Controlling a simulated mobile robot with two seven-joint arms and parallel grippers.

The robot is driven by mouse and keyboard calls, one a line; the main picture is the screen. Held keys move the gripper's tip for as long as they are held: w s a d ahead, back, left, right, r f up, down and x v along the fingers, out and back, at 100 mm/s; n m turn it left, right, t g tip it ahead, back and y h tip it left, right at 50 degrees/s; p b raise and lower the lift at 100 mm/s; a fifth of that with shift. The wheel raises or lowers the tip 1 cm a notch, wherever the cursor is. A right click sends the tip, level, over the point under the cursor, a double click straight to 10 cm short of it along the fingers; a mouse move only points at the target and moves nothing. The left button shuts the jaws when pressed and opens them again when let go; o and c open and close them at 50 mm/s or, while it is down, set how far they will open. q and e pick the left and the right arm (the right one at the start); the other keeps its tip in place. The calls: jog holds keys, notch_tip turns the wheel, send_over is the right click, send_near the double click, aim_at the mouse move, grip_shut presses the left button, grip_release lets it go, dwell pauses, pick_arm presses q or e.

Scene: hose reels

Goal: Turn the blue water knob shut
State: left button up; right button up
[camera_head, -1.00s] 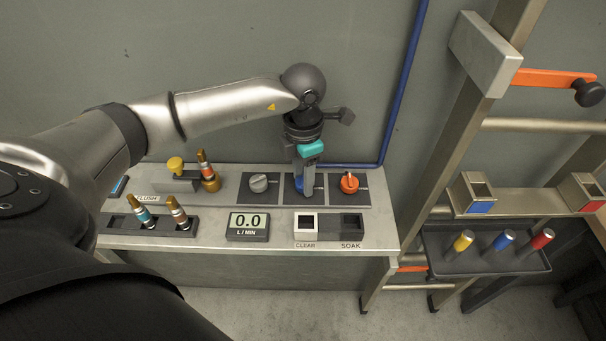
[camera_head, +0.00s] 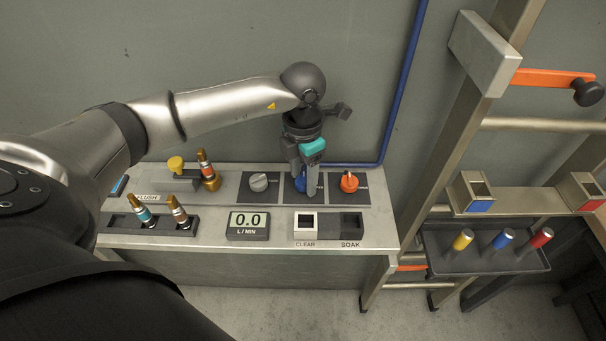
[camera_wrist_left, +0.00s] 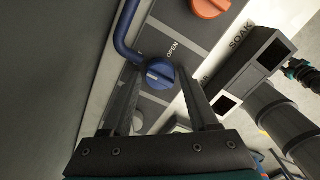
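The blue water knob (camera_head: 300,184) sits on the middle dark plate of the bench panel, partly hidden behind my left gripper (camera_head: 307,186) in the head view. In the left wrist view the blue knob (camera_wrist_left: 159,74) shows a pale line on its face, beside the word OPEN. The fingers of my left gripper (camera_wrist_left: 158,72) point down at the panel, spread apart, with the knob between their tips. They look apart from the knob; whether either touches it is hard to tell.
A grey knob (camera_head: 259,182) and an orange knob (camera_head: 349,182) flank the blue one closely. A flow display (camera_head: 248,226) reads 0.0 L/MIN. CLEAR and SOAK sockets (camera_head: 328,225) lie in front. A blue pipe (camera_head: 401,85) runs up the wall.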

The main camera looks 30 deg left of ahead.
aim_at(303, 179)
pick_arm(q)
jog(key=shift+o, duration=1.1)
notch_tip(303, 179, up, 15)
jog(key=p, duration=0.1)
